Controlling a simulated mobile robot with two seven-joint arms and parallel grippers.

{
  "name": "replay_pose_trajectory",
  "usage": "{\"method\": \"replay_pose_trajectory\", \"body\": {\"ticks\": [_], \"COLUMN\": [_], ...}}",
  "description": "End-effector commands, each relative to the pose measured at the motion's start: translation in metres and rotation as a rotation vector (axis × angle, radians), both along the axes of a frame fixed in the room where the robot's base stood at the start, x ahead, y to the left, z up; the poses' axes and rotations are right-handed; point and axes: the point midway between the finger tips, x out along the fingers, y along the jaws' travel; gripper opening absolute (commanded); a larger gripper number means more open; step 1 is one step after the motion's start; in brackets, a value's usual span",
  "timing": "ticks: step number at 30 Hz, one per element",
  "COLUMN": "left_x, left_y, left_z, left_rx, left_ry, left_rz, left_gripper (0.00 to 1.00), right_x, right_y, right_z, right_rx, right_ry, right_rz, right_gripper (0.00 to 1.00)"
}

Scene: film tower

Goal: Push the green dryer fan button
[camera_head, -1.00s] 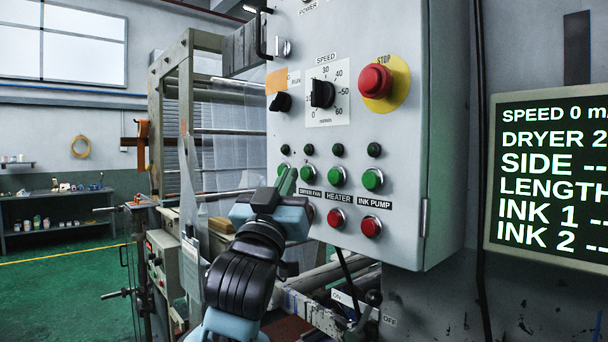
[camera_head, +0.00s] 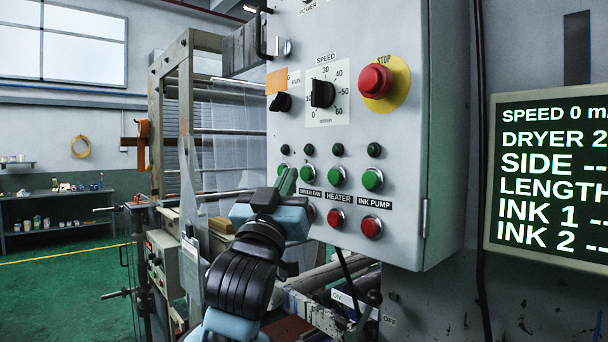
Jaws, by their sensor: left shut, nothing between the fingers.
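The green dryer fan button (camera_head: 307,174) is a round button on the grey control panel (camera_head: 400,110), above a dark DRYER FAN label (camera_head: 311,191). It is in plain view. My left gripper (camera_head: 287,178) is shut and empty, its narrow fingertips pointing up just left of and slightly below this button. The fingers partly cover another green button (camera_head: 282,169) at the far left of the row. I cannot tell whether the fingertips touch the panel. My right gripper is not in view.
Green heater (camera_head: 336,176) and ink pump (camera_head: 373,179) buttons are to the right, with red buttons (camera_head: 371,227) below. A red stop button (camera_head: 375,81) and speed dial (camera_head: 322,93) sit higher. A screen (camera_head: 550,180) stands right; rollers (camera_head: 330,272) lie below.

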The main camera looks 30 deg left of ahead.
Motion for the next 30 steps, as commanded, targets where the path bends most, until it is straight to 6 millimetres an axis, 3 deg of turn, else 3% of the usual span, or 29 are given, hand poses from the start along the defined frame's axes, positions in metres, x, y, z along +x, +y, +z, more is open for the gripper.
{"method": "replay_pose_trajectory", "body": {"ticks": [30], "left_x": [0.011], "left_y": [-0.004], "left_z": [0.0], "left_rx": [0.0], "left_ry": [0.001], "left_rz": [0.0], "left_gripper": [0.0], "right_x": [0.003], "right_y": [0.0], "right_z": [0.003], "right_rx": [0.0], "right_ry": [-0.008], "right_rz": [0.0], "right_gripper": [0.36]}}
